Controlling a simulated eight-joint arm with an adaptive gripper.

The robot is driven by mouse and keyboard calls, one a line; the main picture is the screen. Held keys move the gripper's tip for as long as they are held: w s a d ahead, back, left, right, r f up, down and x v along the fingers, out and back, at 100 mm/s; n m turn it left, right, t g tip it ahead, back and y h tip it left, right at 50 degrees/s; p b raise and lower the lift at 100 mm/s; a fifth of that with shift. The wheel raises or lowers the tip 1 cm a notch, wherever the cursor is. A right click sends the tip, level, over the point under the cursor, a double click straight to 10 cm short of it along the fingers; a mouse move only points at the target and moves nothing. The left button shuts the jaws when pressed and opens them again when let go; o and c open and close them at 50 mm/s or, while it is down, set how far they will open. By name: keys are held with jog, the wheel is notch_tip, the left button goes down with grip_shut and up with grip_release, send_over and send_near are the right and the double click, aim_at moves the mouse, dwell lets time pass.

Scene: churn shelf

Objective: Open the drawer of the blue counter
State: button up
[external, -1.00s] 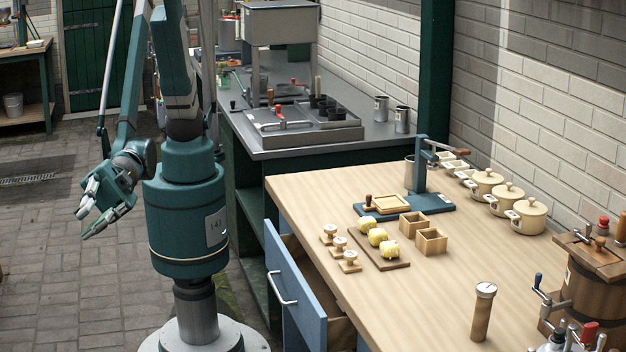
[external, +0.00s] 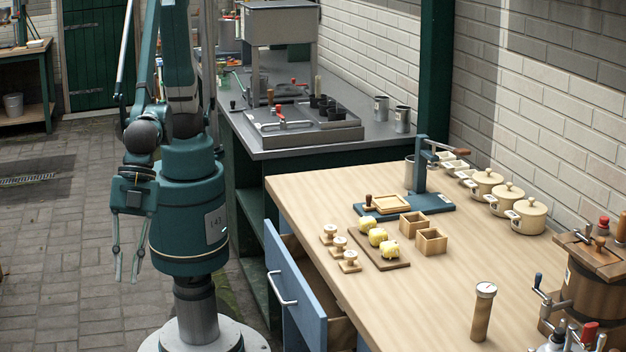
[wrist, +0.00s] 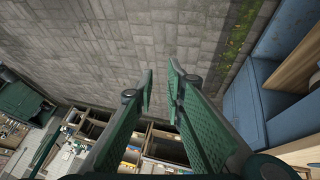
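The blue counter has a pale wooden top (external: 400,260). Its blue-fronted drawer (external: 296,305) stands pulled out, with a gap showing between the drawer front and the counter body. A pale bar handle (external: 281,288) is on the drawer front. My gripper (external: 127,278) hangs down left of my base, well away from the drawer. Its fingers are apart with nothing between them. In the wrist view my gripper (wrist: 160,80) also shows its two green fingers apart over the floor, and blue panels (wrist: 262,90) are at the right edge.
On the counter top are yellow lumps on a board (external: 378,250), small wooden boxes (external: 431,240), a blue press (external: 421,180) and cream pots (external: 528,216). A grey worktop (external: 340,140) stands behind. The paved floor (external: 60,250) at left is clear.

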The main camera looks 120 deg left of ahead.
jog(key=a+f+y, duration=0.1)
jog(key=a+y, duration=0.7)
jog(key=a, duration=1.4)
jog(key=s+d+x, duration=0.1)
jog(key=x, duration=0.6)
jog(key=shift+d+f, duration=0.25)
jog(key=shift+d, duration=0.15)
jog(key=shift+f, duration=0.1)
jog(key=d+b+x, duration=0.1)
jog(key=x, duration=0.6)
jog(key=shift+a+f, duration=0.3)
jog(key=shift+a, duration=0.1)
jog(key=shift+c, duration=0.3)
grip_shut()
jog(key=shift+o, duration=0.3)
grip_release()
